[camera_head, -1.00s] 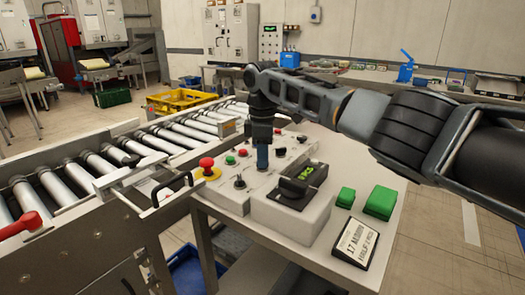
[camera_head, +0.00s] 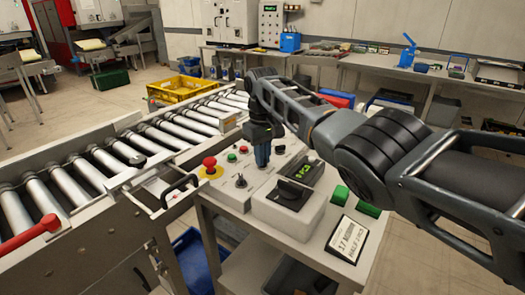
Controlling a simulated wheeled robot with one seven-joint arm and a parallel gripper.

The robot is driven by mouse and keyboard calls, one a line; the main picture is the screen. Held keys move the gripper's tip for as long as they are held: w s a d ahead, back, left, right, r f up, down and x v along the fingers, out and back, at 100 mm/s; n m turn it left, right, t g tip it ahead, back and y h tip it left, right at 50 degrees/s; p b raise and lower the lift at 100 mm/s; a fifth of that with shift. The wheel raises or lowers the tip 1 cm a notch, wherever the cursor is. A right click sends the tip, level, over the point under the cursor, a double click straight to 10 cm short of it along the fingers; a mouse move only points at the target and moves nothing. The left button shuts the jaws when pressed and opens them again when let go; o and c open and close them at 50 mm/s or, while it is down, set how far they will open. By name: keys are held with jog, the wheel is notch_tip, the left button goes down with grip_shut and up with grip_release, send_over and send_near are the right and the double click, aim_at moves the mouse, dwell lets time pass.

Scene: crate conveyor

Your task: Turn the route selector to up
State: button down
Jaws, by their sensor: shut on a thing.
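The grey control panel (camera_head: 222,190) stands on the table beside the roller conveyor. My gripper (camera_head: 262,163) points down with its blue-grey fingertips at the panel top, right of the small black knob (camera_head: 240,182). It is shut on a small control there, which I take to be the route selector. The fingers hide that control, so its pointing direction cannot be read. The red mushroom button (camera_head: 209,162) on its yellow base and the green button (camera_head: 231,157) are left of my gripper, apart from it.
The roller conveyor (camera_head: 100,165) runs along the left.

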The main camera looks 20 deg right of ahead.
jog(key=m+p, duration=0.1)
jog(key=m, duration=0.3)
jog(key=shift+m, duration=0.4)
dwell(0.4)
jog(key=c, duration=1.2)
grip_release()
notch_tip(320, 180, up, 8)
jog(key=shift+f+b, duration=0.1)
jog(key=shift+b, duration=0.25)
